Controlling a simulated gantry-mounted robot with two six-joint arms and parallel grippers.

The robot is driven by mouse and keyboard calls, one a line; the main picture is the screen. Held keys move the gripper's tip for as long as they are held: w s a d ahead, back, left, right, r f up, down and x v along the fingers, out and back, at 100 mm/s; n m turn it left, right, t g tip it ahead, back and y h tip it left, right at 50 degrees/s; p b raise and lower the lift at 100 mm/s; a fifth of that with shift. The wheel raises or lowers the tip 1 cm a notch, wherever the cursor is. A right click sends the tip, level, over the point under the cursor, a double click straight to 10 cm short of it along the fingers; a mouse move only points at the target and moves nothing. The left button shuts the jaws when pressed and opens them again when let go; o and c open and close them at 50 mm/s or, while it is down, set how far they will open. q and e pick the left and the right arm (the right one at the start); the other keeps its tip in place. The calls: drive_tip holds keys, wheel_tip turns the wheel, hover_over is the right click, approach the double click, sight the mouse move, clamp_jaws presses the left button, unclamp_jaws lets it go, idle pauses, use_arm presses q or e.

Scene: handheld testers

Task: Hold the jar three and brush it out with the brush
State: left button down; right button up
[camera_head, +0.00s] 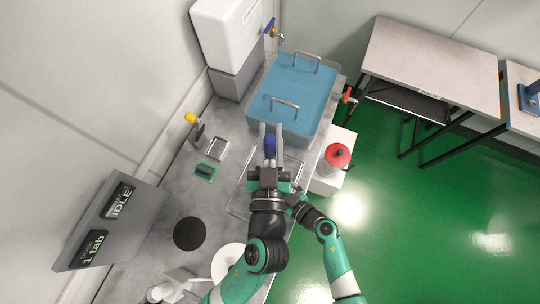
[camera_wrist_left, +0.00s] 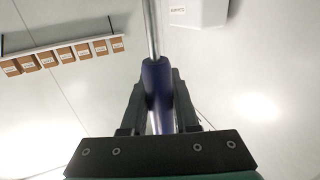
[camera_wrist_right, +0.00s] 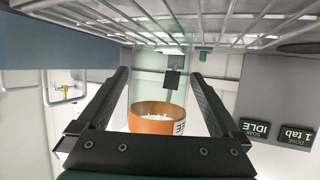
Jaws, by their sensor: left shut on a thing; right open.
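My left gripper (camera_head: 270,130) is shut on the blue handle of the brush (camera_head: 270,147), above the bench near the blue tub. In the left wrist view the blue handle (camera_wrist_left: 158,90) stands between the fingers, and a thin metal shaft runs up from it; the bristles are out of sight. My right gripper (camera_wrist_right: 159,75) is open. Between its fingers in the right wrist view shows a clear glass jar (camera_wrist_right: 147,90) with an orange band and a partly seen label. I cannot tell whether it is jar three or lies within the fingers' reach. The left arm hides this area in the head view.
A wire rack (camera_head: 233,210) lies on the bench under my arms. The blue tub (camera_head: 305,84) with metal handles stands beyond, next to a white tank (camera_head: 229,30) with a tap. A red-topped can (camera_head: 338,156) stands at the right. A display (camera_head: 107,222) stands at left.

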drive_tip(key=v, duration=1)
drive_tip(key=shift+d, duration=0.15)
